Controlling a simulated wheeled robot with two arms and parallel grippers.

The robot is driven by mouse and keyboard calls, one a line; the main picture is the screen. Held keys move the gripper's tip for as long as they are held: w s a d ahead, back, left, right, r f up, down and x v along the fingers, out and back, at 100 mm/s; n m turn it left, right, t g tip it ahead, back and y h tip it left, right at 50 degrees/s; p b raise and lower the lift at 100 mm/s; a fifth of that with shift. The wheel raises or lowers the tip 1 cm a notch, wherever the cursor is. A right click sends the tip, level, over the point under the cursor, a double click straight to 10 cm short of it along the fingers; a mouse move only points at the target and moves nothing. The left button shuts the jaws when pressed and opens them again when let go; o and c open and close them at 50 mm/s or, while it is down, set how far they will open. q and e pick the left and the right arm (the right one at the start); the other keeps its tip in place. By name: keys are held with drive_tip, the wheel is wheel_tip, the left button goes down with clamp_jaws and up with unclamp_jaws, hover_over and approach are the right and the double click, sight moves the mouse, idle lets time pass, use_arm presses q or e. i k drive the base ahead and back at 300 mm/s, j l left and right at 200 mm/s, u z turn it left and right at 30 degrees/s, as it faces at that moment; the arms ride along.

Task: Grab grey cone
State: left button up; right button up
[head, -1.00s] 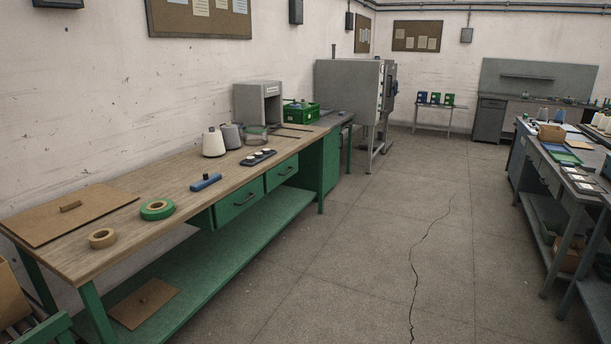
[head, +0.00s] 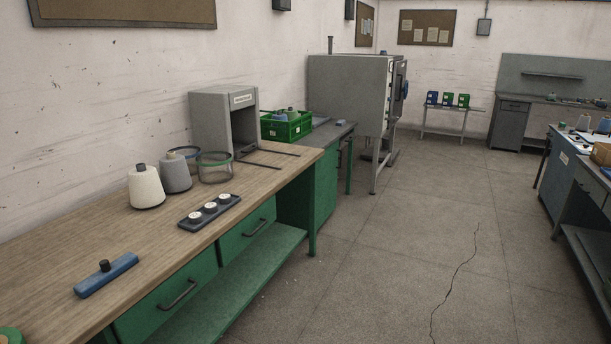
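The grey cone (head: 175,173) stands upright on the wooden top of the green workbench (head: 120,228), towards the wall. Neither of my grippers is in view.
A dark tray with white pieces (head: 210,211) and a blue bar with a black knob (head: 106,274) lie nearer the bench's front edge. A grey machine (head: 224,122) and green crate (head: 287,127) stand beyond. The floor (head: 400,250) right of the bench is clear.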

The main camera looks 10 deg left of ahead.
sight(174, 174)
drive_tip(key=i+l+u, duration=0.1)
drive_tip(key=i+u, duration=0.15)
drive_tip(key=i, duration=0.25)
drive_tip(key=i+l+u, duration=0.15)
drive_tip(key=i+u, duration=0.15)
drive_tip(key=i, duration=0.25)
drive_tip(key=i+l+u, duration=0.25)
drive_tip(key=i, duration=0.2)
drive_tip(key=i+l, duration=0.05)
